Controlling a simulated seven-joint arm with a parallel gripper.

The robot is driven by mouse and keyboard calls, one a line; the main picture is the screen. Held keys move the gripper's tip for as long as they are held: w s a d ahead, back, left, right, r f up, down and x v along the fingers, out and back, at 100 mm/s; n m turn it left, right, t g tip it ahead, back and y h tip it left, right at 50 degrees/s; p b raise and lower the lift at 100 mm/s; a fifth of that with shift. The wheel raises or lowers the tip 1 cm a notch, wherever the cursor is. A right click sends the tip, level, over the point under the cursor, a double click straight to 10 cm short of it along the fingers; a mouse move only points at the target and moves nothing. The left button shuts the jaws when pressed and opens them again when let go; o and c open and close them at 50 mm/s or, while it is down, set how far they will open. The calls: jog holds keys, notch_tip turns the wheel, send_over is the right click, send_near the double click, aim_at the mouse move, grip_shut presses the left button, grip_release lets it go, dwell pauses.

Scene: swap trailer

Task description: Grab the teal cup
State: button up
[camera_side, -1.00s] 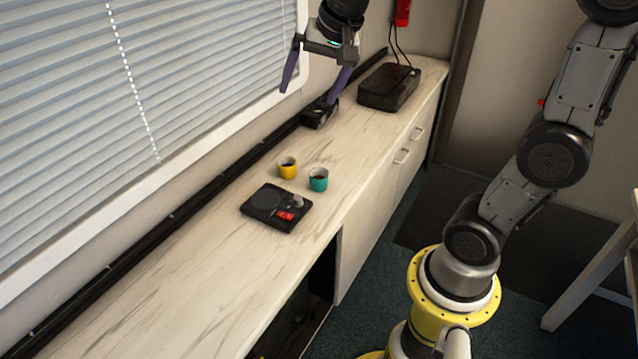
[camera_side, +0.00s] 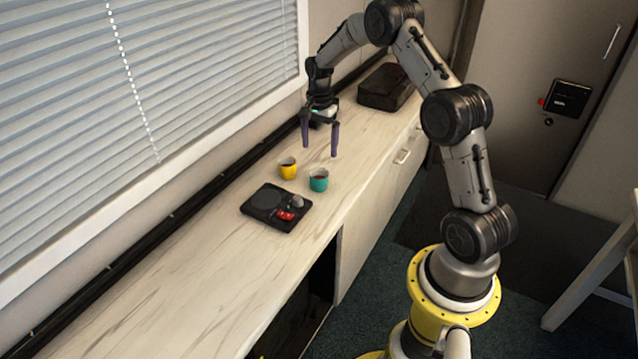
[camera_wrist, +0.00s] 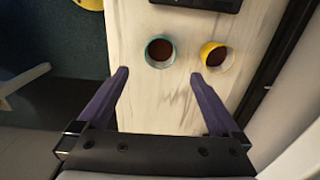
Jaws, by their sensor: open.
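The teal cup (camera_side: 318,180) stands upright on the pale counter, with dark contents showing inside. The yellow cup (camera_side: 288,169) stands just to its left. My gripper (camera_side: 320,152) is open and empty, pointing down above the counter, a little behind and above the two cups. In the wrist view the teal cup (camera_wrist: 160,52) lies beyond the fingertips, between the lines of the two fingers. The yellow cup (camera_wrist: 214,56) is right of it, roughly in line with the right finger. My gripper (camera_wrist: 160,75) touches neither cup.
A black tray (camera_side: 262,214) with a red item lies in front of the cups. A black box (camera_side: 388,87) sits at the counter's far end. The window blinds (camera_side: 140,110) and wall border the counter's left side. The near counter (camera_side: 190,285) is clear.

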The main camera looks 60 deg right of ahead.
aim_at(319, 173)
notch_tip(319, 173, down, 11)
jog(key=shift+f, duration=0.1)
dwell(0.5)
jog(key=shift+c, duration=0.3)
jog(key=c, duration=1.4)
jog(key=shift+r, duration=0.25)
